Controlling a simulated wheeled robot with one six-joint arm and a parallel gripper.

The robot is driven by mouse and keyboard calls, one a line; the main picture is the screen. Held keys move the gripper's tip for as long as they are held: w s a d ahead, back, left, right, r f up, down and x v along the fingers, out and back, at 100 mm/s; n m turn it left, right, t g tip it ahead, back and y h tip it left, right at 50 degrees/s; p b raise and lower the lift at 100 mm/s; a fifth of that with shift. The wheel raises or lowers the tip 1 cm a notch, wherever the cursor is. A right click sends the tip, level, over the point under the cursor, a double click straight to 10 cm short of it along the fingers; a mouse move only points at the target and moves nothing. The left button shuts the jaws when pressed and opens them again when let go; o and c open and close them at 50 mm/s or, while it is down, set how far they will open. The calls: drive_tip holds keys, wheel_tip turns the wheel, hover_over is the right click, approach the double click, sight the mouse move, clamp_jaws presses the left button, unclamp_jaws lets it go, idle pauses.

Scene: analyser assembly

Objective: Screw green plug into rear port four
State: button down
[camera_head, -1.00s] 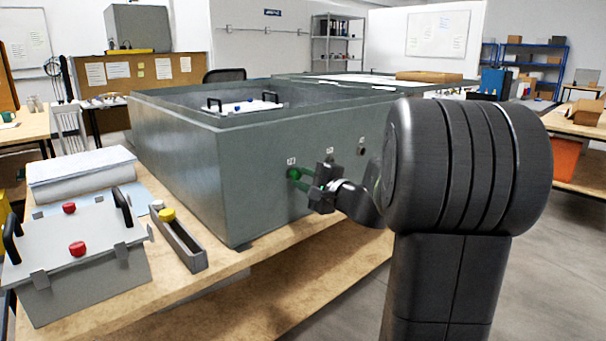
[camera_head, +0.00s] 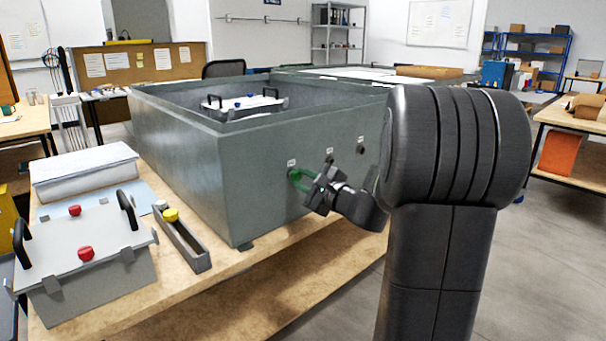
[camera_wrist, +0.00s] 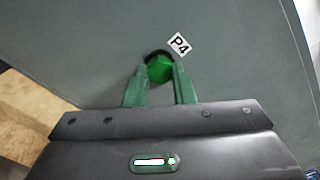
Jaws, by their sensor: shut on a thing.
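The green plug (camera_wrist: 160,68) sits at the port beside the P4 label (camera_wrist: 179,45) on the grey housing wall in the wrist view. My gripper (camera_wrist: 160,75) has its green fingers shut on the plug from two sides. In the head view my gripper (camera_head: 299,176) reaches the housing (camera_head: 262,165) at the port nearest its front corner. A dark rim shows above the plug in the wrist view. I cannot tell how deep the plug sits.
Two more ports (camera_head: 361,150) lie further along the same wall. A narrow grey tray (camera_head: 186,240) with a yellow plug (camera_head: 170,214) and a grey box (camera_head: 88,262) with red knobs stand on the wooden bench (camera_head: 222,279) to the left. Open floor lies to the right.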

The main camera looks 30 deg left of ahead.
drive_tip(key=shift+m+p, duration=0.35)
drive_tip(key=shift+m, duration=0.25)
drive_tip(key=c, duration=1.1)
unclamp_jaws()
drive_tip(key=shift+c, duration=0.2)
drive_tip(key=b+v, duration=0.1)
drive_tip(key=v, duration=0.6)
drive_tip(key=x, duration=0.7)
drive_tip(key=shift+p, duration=0.35)
